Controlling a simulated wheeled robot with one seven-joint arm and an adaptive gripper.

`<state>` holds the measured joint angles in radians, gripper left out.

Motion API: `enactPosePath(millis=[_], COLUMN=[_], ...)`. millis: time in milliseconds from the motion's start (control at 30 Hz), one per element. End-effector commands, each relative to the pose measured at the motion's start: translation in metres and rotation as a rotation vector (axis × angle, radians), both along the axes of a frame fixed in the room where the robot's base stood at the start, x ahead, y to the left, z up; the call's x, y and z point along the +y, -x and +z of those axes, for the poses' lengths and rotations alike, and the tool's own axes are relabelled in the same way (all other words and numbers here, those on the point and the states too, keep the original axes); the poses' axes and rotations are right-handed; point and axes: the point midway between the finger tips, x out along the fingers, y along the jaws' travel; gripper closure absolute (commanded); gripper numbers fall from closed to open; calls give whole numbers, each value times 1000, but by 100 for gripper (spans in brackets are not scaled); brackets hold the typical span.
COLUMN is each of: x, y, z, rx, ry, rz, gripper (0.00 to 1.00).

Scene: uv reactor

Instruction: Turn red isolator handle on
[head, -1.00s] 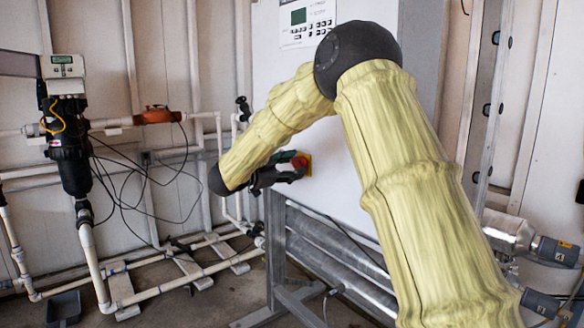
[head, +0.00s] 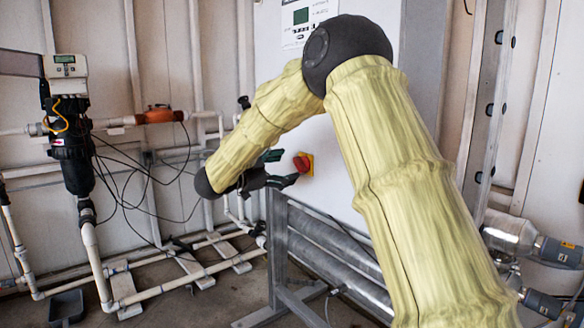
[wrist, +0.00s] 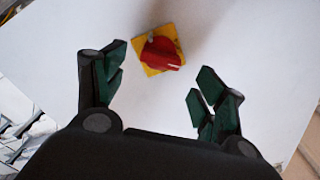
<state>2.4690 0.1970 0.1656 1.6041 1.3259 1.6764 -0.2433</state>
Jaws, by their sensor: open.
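The red isolator handle (head: 301,163) sits on a yellow square plate on the front of a white cabinet. In the wrist view the red handle (wrist: 161,53) lies beyond the fingertips, between them but nearer the left finger, with its yellow plate (wrist: 172,33) tilted in the picture. My gripper (head: 283,168) is open and empty, just left of the handle in the head view. It also shows in the wrist view (wrist: 160,83), with its green-padded fingers spread apart. A gap shows between the fingertips and the handle.
The white cabinet (head: 335,190) has a control panel (head: 306,20) at its top and stands on a grey metal frame (head: 277,245). Pipes and a black filter housing (head: 72,160) stand at the left. Silver cylinders (head: 340,262) lie below the cabinet.

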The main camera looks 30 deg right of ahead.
Motion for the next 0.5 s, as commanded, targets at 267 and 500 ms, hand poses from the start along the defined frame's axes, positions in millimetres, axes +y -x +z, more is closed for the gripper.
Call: enactPosePath(millis=[267, 500], x=[51, 74], y=[4, 6], z=[-1, -1], rx=[2, 2], ry=[0, -1], rz=[1, 1], gripper=[29, 29])
